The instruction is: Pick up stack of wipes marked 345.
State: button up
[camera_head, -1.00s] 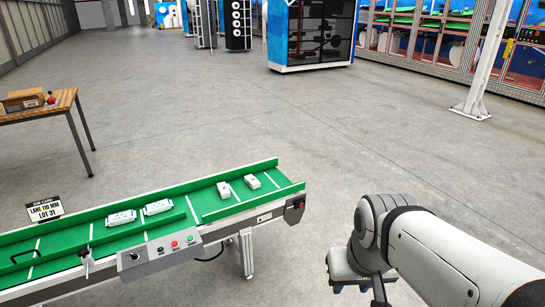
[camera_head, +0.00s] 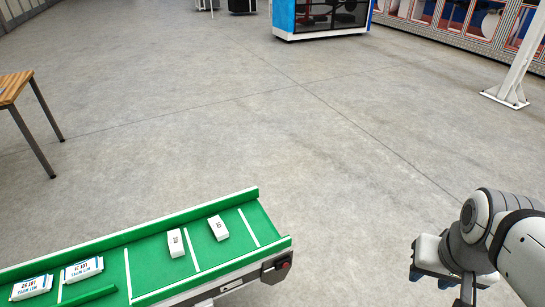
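Two small white packs lie on the green conveyor belt near its right end. The left one (camera_head: 175,243) and the right one (camera_head: 218,228) each carry short dark print, too small to read, so I cannot tell which is marked 345. Two larger white wipes packs with blue print, one at the far left (camera_head: 32,287) and one beside it (camera_head: 83,269), lie further left on the belt. My gripper (camera_head: 455,293) is at the lower right, over the floor and well apart from the conveyor. Its fingertips are not clearly visible.
The conveyor (camera_head: 258,224) has raised side rails and a dark end unit (camera_head: 276,267) with a red button. A wooden table (camera_head: 14,86) stands at the left. A blue-framed cabinet (camera_head: 320,18) and a white post (camera_head: 518,68) stand at the back. The floor between is clear.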

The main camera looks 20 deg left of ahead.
aim_at(219, 228)
jog(key=u, duration=0.6)
jog(key=i, duration=1.25)
jog(key=u, duration=0.95)
jog(key=k, duration=0.6)
jog(key=u, duration=0.2)
jog(key=i, duration=0.75)
jog(key=z, duration=0.1)
